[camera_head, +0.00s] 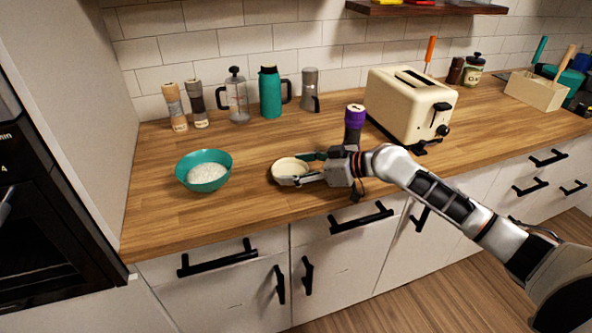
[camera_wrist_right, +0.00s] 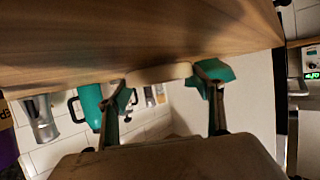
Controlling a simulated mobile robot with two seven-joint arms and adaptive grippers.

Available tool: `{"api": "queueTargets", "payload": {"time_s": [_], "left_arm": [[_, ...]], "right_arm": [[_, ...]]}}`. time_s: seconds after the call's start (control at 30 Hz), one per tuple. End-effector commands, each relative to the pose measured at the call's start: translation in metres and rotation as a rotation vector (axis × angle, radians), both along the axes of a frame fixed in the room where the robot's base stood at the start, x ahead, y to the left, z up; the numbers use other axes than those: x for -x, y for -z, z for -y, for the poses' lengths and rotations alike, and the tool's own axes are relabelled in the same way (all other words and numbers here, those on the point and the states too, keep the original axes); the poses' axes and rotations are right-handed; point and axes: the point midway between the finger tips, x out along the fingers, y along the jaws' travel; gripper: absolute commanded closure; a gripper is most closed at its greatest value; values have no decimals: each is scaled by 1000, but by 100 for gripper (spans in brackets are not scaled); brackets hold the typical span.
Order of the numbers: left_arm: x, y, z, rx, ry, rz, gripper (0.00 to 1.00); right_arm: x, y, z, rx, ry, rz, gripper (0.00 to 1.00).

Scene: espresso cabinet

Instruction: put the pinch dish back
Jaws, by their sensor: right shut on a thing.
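The pinch dish (camera_head: 287,167) is a small, shallow, cream-coloured dish at the front middle of the wooden counter. My right gripper (camera_head: 302,169) reaches it from the right and is shut on it, with a finger on either side. In the right wrist view the pale dish (camera_wrist_right: 158,74) shows between the two fingers (camera_wrist_right: 163,82), close against the wooden surface. I cannot tell whether it touches the counter or is just above it. My left gripper is not in view.
A teal bowl (camera_head: 204,173) of white grains stands left of the dish. A purple-topped grinder (camera_head: 355,120) and a cream toaster (camera_head: 408,107) stand behind my right arm. Mills, a French press (camera_head: 237,97) and a teal flask (camera_head: 270,94) line the back. Counter between them is clear.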

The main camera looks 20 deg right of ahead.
Motion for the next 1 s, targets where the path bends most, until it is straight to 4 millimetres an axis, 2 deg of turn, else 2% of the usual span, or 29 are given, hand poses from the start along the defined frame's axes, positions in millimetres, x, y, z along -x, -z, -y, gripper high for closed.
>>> {"api": "queueTargets", "payload": {"time_s": [0.43,0.47,0.5,0.53,0.97,1.0], "left_arm": [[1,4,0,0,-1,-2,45],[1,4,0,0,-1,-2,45],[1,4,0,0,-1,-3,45],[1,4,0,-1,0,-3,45],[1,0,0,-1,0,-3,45],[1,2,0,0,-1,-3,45]], "right_arm": [[-1,6,0,-1,1,3,61],[0,7,0,0,1,2,31],[0,7,0,0,1,2,21],[0,6,0,-1,1,2,17],[0,1,0,0,0,3,17],[3,1,5,2,2,4,17]]}}
